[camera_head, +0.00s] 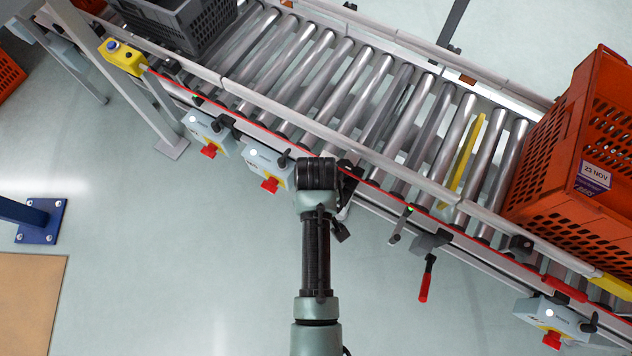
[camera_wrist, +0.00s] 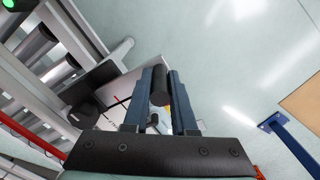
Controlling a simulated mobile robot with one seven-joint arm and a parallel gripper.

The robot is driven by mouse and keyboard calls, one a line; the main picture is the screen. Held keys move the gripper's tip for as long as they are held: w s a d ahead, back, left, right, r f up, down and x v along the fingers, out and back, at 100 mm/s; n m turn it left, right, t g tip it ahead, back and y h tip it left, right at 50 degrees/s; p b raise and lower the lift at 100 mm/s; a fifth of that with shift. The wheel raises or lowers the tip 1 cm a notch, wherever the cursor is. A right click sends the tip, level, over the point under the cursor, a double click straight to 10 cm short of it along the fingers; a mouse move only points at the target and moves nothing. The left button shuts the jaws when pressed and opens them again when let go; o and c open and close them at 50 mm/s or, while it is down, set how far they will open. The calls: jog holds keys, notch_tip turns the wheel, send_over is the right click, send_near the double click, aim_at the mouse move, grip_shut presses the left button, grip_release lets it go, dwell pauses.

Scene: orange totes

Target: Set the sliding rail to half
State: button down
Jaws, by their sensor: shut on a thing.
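My gripper (camera_wrist: 166,76) is shut on a black cylindrical handle (camera_wrist: 161,88) in the wrist view. The handle stands between the two dark blue fingers, in front of a pale plate (camera_wrist: 118,112) with dark markings and a red line. In the head view my arm reaches up to the near side of the roller conveyor. My gripper (camera_head: 344,184) is mostly hidden there behind my wrist, beside the conveyor's side rail (camera_head: 400,180). The handle is hidden in the head view. I cannot tell where along its travel the sliding rail stands.
Pale control boxes with red knobs (camera_head: 266,165) (camera_head: 207,132) hang just left of my wrist. Another box (camera_head: 546,316) is at lower right. A red-handled lever (camera_head: 425,280) hangs right of my gripper. An orange tote (camera_head: 560,150) and a grey tote (camera_head: 180,22) sit on the rollers.

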jog(key=shift+w+d+b, duration=0.15)
jog(key=shift+w+d, duration=0.25)
jog(key=shift+w, duration=0.25)
jog(key=shift+w+d+b, duration=0.15)
jog(key=shift+w+d, duration=0.2)
jog(key=shift+w, duration=0.35)
jog(key=shift+w+d+b, duration=0.15)
jog(key=shift+w+d, duration=0.25)
jog(key=shift+w, duration=0.25)
jog(key=c, duration=0.7)
grip_release()
jog(key=shift+c, duration=0.2)
notch_tip(320, 180, up, 13)
jog(key=p, duration=0.3)
jog(key=shift+p, duration=0.35)
